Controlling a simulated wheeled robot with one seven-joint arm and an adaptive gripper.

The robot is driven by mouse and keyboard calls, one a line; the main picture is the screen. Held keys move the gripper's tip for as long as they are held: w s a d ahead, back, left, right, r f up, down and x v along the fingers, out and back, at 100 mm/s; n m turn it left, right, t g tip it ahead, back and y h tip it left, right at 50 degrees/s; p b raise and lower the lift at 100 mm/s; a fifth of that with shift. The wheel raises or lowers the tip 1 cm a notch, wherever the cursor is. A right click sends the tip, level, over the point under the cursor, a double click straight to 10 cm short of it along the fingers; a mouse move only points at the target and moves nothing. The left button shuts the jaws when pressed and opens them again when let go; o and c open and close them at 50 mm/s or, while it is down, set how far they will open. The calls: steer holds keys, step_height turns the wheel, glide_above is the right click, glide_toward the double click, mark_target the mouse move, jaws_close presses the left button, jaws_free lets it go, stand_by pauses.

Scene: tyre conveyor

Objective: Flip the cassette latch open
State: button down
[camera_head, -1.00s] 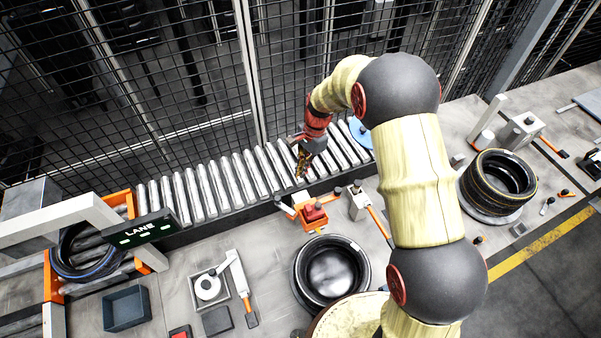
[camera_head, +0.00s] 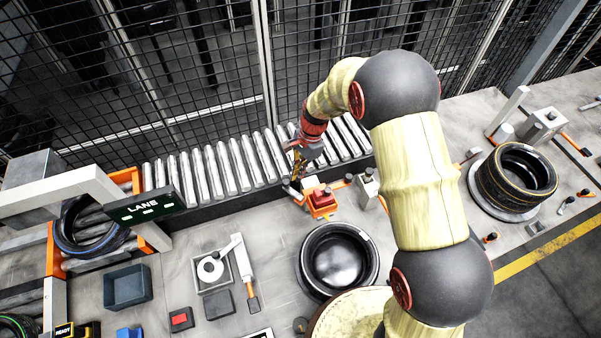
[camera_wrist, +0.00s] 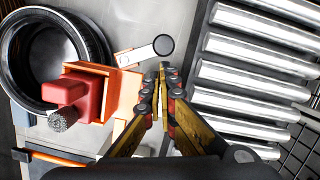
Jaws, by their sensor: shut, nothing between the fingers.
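An orange cassette housing with a red block (camera_head: 322,200) stands on the bench in front of the rollers. It also shows in the wrist view (camera_wrist: 122,84), where the red block (camera_wrist: 66,92) has a dark bristly end. A pale latch lever with a round black knob (camera_wrist: 163,45) sticks out from the housing, just beyond my fingertips. My gripper (camera_wrist: 165,72) is shut and empty, its fingers together beside the housing. In the head view my gripper (camera_head: 295,186) is at the housing's left side and hides the lever there. I cannot tell whether the fingertips touch the lever.
A roller conveyor (camera_head: 228,168) runs behind, with a mesh fence beyond. A black tyre (camera_head: 340,262) lies in front of the housing, another tyre (camera_head: 512,182) at right. A grey post fixture (camera_head: 367,186) stands close right of the housing. A LANE sign (camera_head: 146,206) is at left.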

mark_target(284, 184)
steer(key=shift+a+n, duration=0.45)
steer(key=shift+n, duration=0.45)
steer(key=a+n, duration=0.1)
steer(key=n, duration=0.1)
steer(key=s+a+n+h, duration=0.1)
steer(key=n, duration=0.1)
steer(key=a+n+g, duration=0.1)
steer(key=n, duration=0.1)
steer(key=shift+s+a+h, duration=0.1)
steer(key=shift+s+h, duration=0.1)
steer(key=shift+h, duration=0.1)
steer(key=n, duration=0.1)
steer(key=s+a+n, duration=0.1)
steer(key=n, duration=0.1)
steer(key=shift+h, duration=0.3)
steer(key=shift+s, duration=0.25)
steer(key=shift+s+a, duration=0.15)
